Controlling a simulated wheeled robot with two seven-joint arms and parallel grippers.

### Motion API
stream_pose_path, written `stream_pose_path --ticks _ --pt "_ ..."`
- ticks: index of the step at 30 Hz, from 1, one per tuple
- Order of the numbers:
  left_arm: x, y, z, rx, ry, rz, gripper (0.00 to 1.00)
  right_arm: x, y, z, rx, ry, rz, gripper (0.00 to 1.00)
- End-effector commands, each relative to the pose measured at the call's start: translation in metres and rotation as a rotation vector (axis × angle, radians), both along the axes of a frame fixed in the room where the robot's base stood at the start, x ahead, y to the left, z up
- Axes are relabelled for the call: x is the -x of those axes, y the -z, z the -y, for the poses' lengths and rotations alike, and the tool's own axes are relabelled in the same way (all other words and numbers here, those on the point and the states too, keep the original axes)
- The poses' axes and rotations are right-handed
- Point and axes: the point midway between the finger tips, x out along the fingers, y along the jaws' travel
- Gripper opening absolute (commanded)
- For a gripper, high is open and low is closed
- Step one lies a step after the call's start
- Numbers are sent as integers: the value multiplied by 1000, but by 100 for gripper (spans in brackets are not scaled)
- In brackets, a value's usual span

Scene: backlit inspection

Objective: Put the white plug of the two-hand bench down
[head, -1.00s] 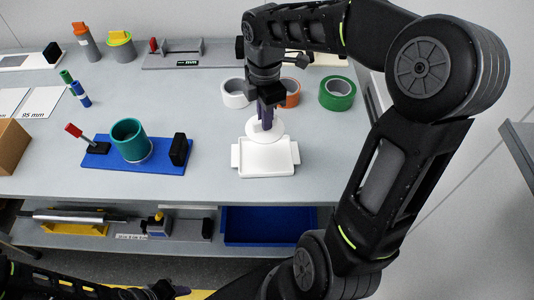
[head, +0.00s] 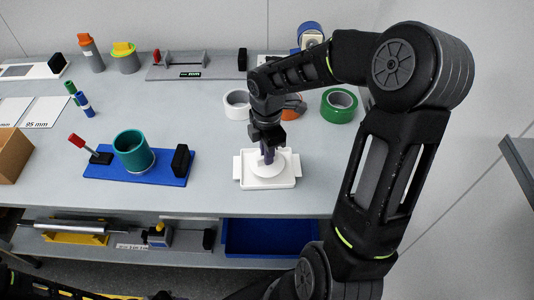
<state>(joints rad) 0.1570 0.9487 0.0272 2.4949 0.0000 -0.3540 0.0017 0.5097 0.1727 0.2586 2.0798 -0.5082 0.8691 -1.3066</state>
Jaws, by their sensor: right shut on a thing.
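The white plug (head: 268,165), a round white disc with a raised middle, is in my right gripper (head: 267,155). The purplish fingers are shut on its middle from above. The plug is over the white tray (head: 290,181) with side tabs, covering much of its inside. I cannot tell whether the plug touches the tray floor. A blue base (head: 140,177) to the left carries a teal cup (head: 132,148), a red-handled clamp (head: 80,141) and a black block (head: 180,160). My left gripper is not visible; only a bit of that arm shows at the bottom left.
White, orange and green tape rolls (head: 339,104) stand behind the tray, partly behind my right arm. A grey fixture (head: 190,68) is at the back. The tabletop between blue base and tray is clear. A blue bin (head: 265,236) is below.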

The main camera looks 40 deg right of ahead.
Motion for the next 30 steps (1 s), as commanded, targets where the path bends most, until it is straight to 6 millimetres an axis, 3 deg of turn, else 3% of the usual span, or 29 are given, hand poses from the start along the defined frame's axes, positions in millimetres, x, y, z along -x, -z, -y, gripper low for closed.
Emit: stream_pose_path --ticks 13,14,21,30 --pt "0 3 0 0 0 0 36 0 10 0 -1 0 0 0" --pt "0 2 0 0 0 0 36 0 9 0 -1 0 0 12" --pt "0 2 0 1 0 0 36 0 8 0 -1 0 0 31" --pt "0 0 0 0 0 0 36 0 6 0 0 0 0 32"
